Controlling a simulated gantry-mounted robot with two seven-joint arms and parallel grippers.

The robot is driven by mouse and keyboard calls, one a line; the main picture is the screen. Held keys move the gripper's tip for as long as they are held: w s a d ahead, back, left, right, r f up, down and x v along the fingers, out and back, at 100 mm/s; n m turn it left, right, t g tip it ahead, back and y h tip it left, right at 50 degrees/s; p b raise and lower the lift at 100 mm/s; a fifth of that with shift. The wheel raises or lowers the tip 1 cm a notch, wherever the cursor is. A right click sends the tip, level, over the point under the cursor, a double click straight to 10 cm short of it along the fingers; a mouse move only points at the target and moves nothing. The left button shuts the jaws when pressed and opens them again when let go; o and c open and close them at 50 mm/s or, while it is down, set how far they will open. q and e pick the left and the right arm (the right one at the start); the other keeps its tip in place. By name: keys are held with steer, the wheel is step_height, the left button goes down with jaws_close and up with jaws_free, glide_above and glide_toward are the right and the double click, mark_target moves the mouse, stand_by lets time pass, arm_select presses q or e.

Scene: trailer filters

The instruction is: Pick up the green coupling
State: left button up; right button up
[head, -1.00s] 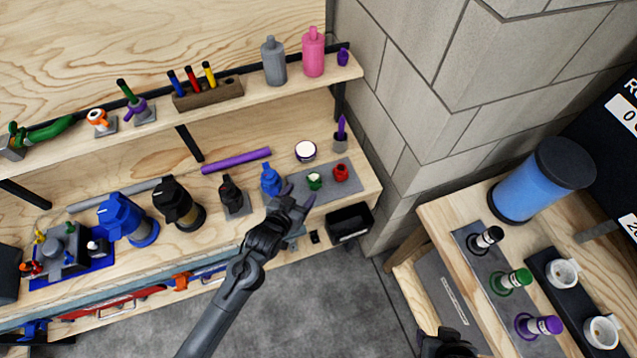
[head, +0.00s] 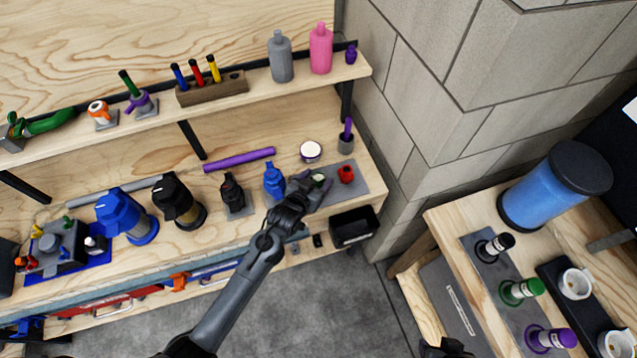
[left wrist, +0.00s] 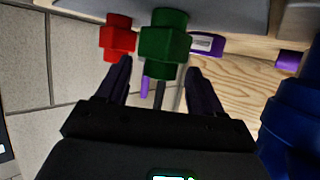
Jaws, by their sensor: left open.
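The green coupling (head: 318,177) stands on a grey mat (head: 352,180) on the bench, mostly hidden by my left gripper in the head view. The left gripper (head: 312,186) reaches in over the mat in the head view. My right gripper's fingers are not visible.
A red coupling (head: 346,174) stands close to the right of the green one; it also shows in the left wrist view (left wrist: 117,37). A blue part (head: 274,182) stands to the left. A white-topped jar (head: 310,151) and a purple stick in a grey holder (head: 346,143) are behind.

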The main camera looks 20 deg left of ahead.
mark_target(317, 179)
arm_select(q)
steer(key=shift+x, duration=1.75)
steer(key=shift+c, duration=0.5)
steer(key=c, duration=1)
